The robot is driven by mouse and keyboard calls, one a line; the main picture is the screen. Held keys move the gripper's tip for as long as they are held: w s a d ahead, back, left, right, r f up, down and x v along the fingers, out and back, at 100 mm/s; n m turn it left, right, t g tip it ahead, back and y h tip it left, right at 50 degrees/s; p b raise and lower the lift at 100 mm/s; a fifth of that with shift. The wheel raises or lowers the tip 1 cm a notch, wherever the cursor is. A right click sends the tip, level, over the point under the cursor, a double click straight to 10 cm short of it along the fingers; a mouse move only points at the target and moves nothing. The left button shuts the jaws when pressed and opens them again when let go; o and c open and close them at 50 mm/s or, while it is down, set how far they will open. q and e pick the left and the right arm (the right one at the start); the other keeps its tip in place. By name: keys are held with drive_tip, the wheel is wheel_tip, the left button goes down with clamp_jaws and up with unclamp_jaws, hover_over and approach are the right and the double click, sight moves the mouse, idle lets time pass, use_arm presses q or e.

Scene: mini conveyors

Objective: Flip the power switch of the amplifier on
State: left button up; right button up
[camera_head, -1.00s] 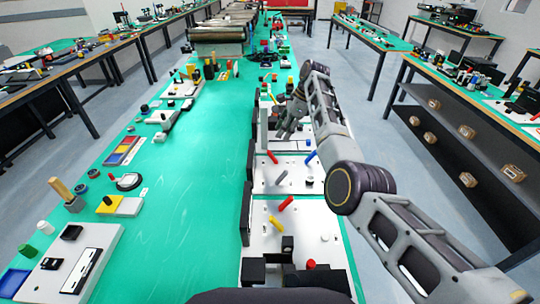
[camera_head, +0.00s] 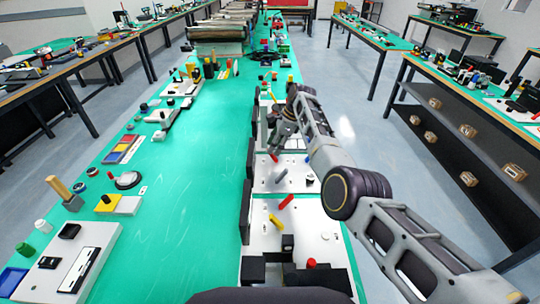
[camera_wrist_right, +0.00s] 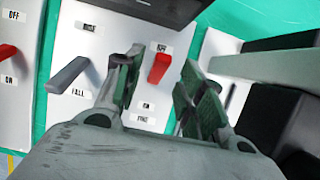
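In the right wrist view a red switch lever (camera_wrist_right: 159,67) stands on a white panel (camera_wrist_right: 108,30), with small labels above and below it. It lies between the two fingertips of my right gripper (camera_wrist_right: 160,75), which are apart. I see no clear contact with the lever. In the head view my right gripper (camera_head: 277,143) is low over the white panels, near a red lever (camera_head: 274,158). No readable label names the amplifier, so I cannot tell for certain which panel it is. My left gripper is not in view.
A grey lever (camera_wrist_right: 67,75) stands left of the fingers in the wrist view, with another red lever (camera_wrist_right: 8,60) farther left. A dark block (camera_wrist_right: 280,115) and a grey bar (camera_wrist_right: 265,64) are at right. The green table (camera_head: 190,200) has clear space in its middle.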

sight(270, 155)
drive_tip(key=x, duration=0.3)
drive_tip(key=shift+b, duration=0.4)
drive_tip(key=shift+a+f, duration=0.25)
drive_tip(key=shift+f, duration=0.3)
drive_tip(key=shift+a+f+b, duration=0.1)
drive_tip(key=shift+f+b, duration=0.2)
drive_tip(key=shift+f, duration=0.1)
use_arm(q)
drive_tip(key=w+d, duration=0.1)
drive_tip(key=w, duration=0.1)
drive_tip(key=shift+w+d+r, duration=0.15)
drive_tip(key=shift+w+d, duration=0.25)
use_arm(e)
clamp_jaws()
